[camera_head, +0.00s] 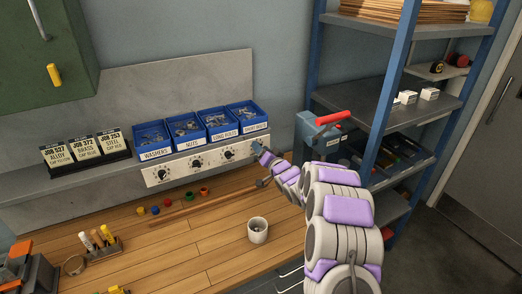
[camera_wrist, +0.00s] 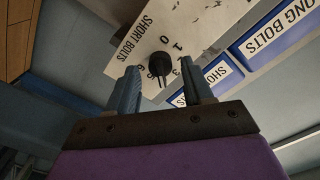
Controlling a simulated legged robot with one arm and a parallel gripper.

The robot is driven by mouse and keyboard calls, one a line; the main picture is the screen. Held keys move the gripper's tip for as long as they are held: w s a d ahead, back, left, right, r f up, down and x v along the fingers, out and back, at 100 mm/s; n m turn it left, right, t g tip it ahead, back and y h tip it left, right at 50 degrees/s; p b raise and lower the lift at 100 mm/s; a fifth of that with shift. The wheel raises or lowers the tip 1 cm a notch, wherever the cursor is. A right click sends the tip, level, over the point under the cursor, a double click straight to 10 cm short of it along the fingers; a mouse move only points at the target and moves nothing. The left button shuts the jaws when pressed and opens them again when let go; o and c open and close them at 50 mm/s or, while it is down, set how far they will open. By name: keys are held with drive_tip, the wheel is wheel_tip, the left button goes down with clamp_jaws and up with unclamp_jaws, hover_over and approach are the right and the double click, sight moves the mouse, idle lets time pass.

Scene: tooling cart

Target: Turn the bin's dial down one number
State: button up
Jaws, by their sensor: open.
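A pale panel (camera_head: 175,176) with several black dials runs below a row of blue bins. Its right end shows in the wrist view (camera_wrist: 205,28), labelled SHORT BOLTS, with a black dial (camera_wrist: 160,66) ringed by numbers. The dial's narrow side faces my gripper; I cannot read its exact number. The short bolts bin (camera_head: 247,110) stands above that end in the head view. My gripper (camera_wrist: 158,68) is open and empty, its blue fingers on either side of the dial's near part, with no clear contact. In the head view my gripper (camera_head: 256,147) is at the panel's right end.
Job cards (camera_head: 82,150) stand left of the washers bin (camera_head: 153,138). Small coloured caps (camera_head: 155,210), a long rod (camera_head: 205,207) and a white cup (camera_head: 257,230) are on the wooden bench. A red-handled grey device (camera_head: 318,135) and a shelf rack (camera_head: 385,100) stand right.

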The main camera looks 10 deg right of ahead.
drive_tip(key=shift+w+a, duration=0.1)
drive_tip(key=shift+w, duration=0.2)
clamp_jaws()
idle(0.4)
drive_tip(key=shift+n, duration=0.4)
drive_tip(key=n, duration=0.3)
drive_tip(key=n+b, duration=0.1)
drive_tip(key=n, duration=0.2)
drive_tip(key=shift+s+a+f+n, duration=0.1)
drive_tip(key=shift+s+n, duration=0.05)
drive_tip(key=shift+n, duration=0.45)
